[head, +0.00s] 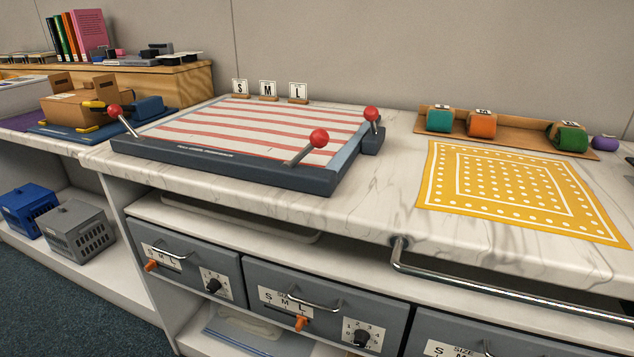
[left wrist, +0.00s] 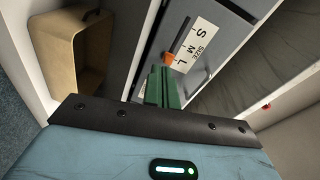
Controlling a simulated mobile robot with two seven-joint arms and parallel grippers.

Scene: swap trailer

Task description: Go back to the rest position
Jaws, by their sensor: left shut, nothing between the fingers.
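My left gripper (left wrist: 163,88) shows in the left wrist view with its green fingers together and nothing between them. Its fingertips point toward a grey drawer front (left wrist: 222,35) with a white S M L size label (left wrist: 193,47). An orange slider (left wrist: 170,60) on that drawer appears just beyond the fingertips; I cannot tell whether they touch. Neither gripper shows in the head view. My right gripper is not in any view.
The head view shows a marble counter (head: 400,215) with a striped board (head: 250,130) with red-knobbed levers, and a yellow mat (head: 510,190). Grey drawers (head: 325,300) and a metal rail (head: 500,293) are at the front. A tan bin (left wrist: 75,50) is left in the wrist view.

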